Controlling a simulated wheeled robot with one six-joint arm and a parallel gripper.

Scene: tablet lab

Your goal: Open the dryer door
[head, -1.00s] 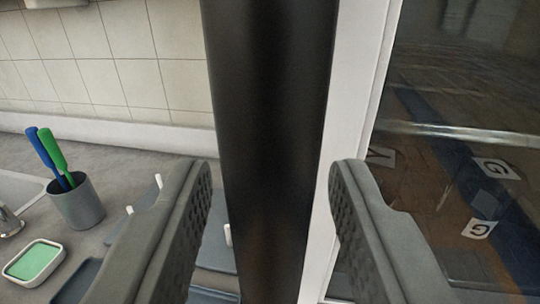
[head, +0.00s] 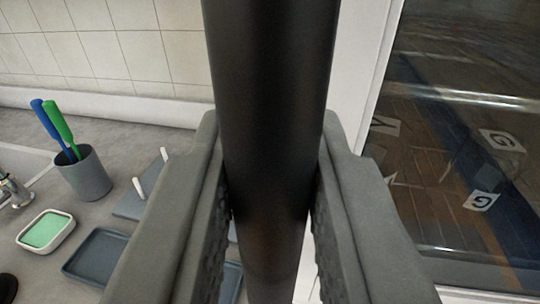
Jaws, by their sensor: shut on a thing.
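A thick black upright bar, the door handle (head: 272,80), runs from the top of the head view down through the middle. My gripper (head: 270,205) is shut on this handle, one finger pressed on each side of it. Behind and to the right is the dryer door (head: 465,150), a dark glass pane in a white frame (head: 362,85). The glass shows reflections of a wooden floor and marker cards. The lower end of the handle runs out of the picture, and the door's edges are only partly in view.
On the left, a grey counter (head: 100,130) holds a grey cup (head: 84,175) with a blue and a green brush, a green sponge in a white dish (head: 45,232), a dark tray (head: 95,256) and a pegged rack (head: 140,195). A tiled wall (head: 100,45) stands behind.

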